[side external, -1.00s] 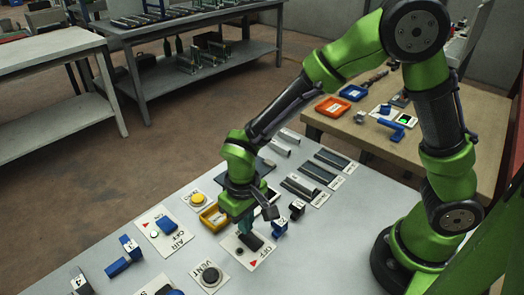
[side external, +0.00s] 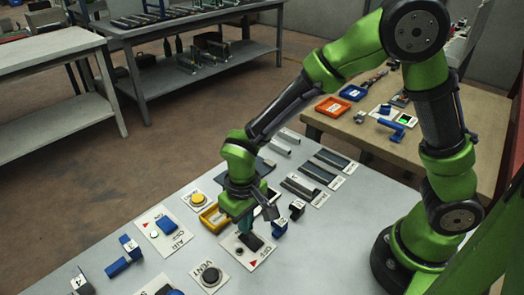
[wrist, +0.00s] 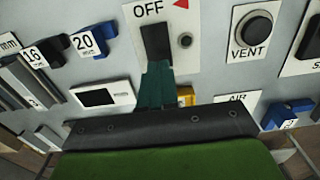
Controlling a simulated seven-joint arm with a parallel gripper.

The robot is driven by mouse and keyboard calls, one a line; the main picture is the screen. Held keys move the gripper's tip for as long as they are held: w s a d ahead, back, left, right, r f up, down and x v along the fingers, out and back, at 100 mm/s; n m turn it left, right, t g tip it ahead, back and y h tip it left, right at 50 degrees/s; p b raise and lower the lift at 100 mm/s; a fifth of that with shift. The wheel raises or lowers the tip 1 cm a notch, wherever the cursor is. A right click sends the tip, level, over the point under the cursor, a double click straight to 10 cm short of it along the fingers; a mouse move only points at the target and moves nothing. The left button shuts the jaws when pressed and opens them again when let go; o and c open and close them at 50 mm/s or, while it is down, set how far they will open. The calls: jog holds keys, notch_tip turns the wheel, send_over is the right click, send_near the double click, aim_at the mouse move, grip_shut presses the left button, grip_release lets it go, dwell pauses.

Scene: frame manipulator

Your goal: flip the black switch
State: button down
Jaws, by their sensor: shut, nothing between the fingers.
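The black switch (side external: 255,242) is a dark rocker on a white plate marked OFF with a red triangle, at the front middle of the table. In the wrist view the black switch (wrist: 155,40) sits just beyond my fingertips, below the word OFF. My gripper (side external: 245,226) points down at the plate, at the edge of the switch. In the wrist view my gripper (wrist: 157,68) has its teal fingers together, with nothing between them. The fingertips overlap the near end of the switch; I cannot tell whether they touch it.
The VENT button (side external: 209,275) lies in front to the left. A blue AIR switch (side external: 165,225), a yellow tray (side external: 213,219) and a yellow button (side external: 197,199) lie left of my gripper. Blue numbered blocks (wrist: 93,42) are close on the other side.

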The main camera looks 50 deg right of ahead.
jog(key=shift+f, duration=1.05)
dwell(0.4)
jog(key=shift+r, duration=3.55)
jog(key=shift+s+f, duration=0.2)
jog(key=shift+s, duration=0.05)
jog(key=s+d+r+m+t+y, duration=0.1)
jog(key=s+d+r+m+t, duration=0.1)
jog(key=d+r, duration=0.5)
jog(key=s+d+r+m+t+y, duration=0.1)
jog(key=s+d+r+m+t, duration=0.1)
jog(key=s+d+r+t, duration=0.3)
notch_tip(320, 180, up, 4)
jog(key=s+d, duration=0.1)
jog(key=d, duration=0.1)
jog(key=shift+d+r, duration=0.25)
jog(key=shift+d, duration=0.15)
jog(key=shift+a, duration=0.1)
